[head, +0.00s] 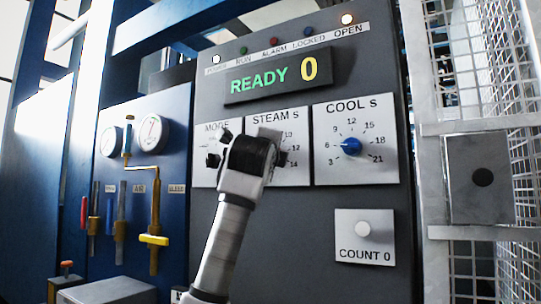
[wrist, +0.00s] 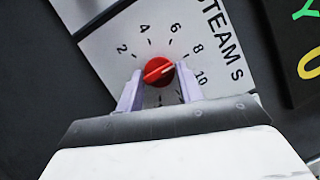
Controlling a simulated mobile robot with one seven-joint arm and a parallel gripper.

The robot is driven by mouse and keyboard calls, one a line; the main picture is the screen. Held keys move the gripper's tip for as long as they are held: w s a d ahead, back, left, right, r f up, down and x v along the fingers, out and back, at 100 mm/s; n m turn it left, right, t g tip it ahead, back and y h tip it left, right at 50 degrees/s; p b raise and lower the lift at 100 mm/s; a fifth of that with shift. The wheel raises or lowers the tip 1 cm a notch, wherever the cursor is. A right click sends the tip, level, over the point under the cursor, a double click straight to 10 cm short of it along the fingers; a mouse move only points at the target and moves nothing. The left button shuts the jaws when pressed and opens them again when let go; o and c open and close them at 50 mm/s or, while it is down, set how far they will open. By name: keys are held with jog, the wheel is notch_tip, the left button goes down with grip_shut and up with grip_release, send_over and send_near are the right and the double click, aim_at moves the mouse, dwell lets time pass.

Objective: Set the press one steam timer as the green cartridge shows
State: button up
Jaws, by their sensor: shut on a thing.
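The steam dial panel (head: 290,117) is at the middle of the press front in the head view, mostly covered by my gripper (head: 250,155). In the wrist view, its red knob (wrist: 159,71) sits on the white steam plate (wrist: 108,62), which shows 2, 4, 6, 8 and 10. My gripper (wrist: 159,90) is shut on the red knob, one pale finger on each side. The white line on the knob runs on its right end between 8 and 10; which end is the pointer is hard to tell. No green cartridge shows in either view.
A display (head: 276,75) reads READY 0, and the OPEN lamp (head: 347,19) is lit. The blue cool knob (head: 352,146) is right of the steam dial; the mode panel (head: 212,170) is left. A COUNT 0 panel (head: 364,236) is below. Mesh guarding (head: 515,90) stands at right.

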jog(key=shift+f, duration=0.15)
jog(key=o, duration=0.9)
jog(key=shift+o, duration=0.2)
jog(key=b+v, duration=0.3)
jog(key=v, duration=1)
jog(key=shift+s, duration=0.4)
